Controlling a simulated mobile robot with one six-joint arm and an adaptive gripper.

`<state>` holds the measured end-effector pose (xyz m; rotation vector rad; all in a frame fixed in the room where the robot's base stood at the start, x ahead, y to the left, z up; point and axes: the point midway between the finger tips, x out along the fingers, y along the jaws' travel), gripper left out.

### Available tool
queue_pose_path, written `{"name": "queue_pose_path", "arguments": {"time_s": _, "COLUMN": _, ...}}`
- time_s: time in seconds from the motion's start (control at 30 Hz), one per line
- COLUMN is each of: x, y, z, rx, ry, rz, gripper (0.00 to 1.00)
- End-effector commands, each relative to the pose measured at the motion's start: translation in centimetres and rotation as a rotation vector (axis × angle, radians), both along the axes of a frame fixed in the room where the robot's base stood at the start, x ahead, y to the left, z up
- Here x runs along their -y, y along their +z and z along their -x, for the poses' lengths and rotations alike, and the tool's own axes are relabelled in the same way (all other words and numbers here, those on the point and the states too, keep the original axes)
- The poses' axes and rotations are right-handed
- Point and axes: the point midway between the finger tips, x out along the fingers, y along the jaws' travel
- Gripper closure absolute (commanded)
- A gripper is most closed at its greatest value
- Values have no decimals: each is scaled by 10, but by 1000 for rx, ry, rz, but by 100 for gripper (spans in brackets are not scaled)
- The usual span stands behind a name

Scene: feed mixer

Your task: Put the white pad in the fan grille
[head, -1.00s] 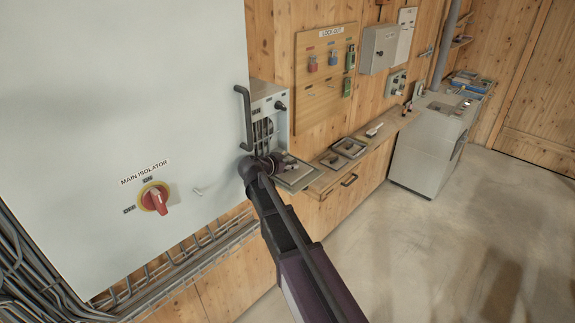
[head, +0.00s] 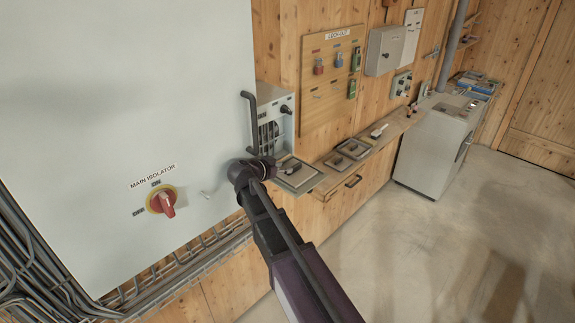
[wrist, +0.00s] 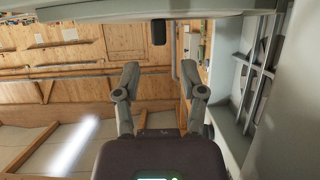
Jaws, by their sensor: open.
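The fan grille (head: 268,133) is the slotted front of a grey box just right of the big cabinet; my arm's end is close to its lower left. In the wrist view the grille's bars (wrist: 262,62) show at the right, beside my gripper. My gripper (wrist: 160,78) is open, with nothing visible between its two fingers. In the head view my wrist hides the fingers. I cannot make out the white pad for certain in either view.
The grey cabinet (head: 110,90) with its black handle (head: 250,122) and red isolator switch (head: 162,202) stands close left. A tray (head: 298,176) lies below the grille. Smaller trays (head: 353,149) sit on the wooden shelf. The floor at right is clear.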

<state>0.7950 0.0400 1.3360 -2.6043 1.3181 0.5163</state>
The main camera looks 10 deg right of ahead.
Motion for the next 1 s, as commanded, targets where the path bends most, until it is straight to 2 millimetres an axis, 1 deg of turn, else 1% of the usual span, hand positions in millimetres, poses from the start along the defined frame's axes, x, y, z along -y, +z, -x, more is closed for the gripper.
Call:
{"name": "queue_pose_path", "arguments": {"time_s": 0.03, "x": -3, "y": 4, "z": 3, "rx": 0, "ry": 1, "rz": 0, "gripper": 47}}
{"name": "queue_pose_path", "arguments": {"time_s": 0.2, "x": -10, "y": 5, "z": 7, "rx": 0, "ry": 0, "rz": 0, "gripper": 47}}
{"name": "queue_pose_path", "arguments": {"time_s": 1.0, "x": -10, "y": 5, "z": 8, "rx": 0, "ry": 0, "rz": 0, "gripper": 47}}
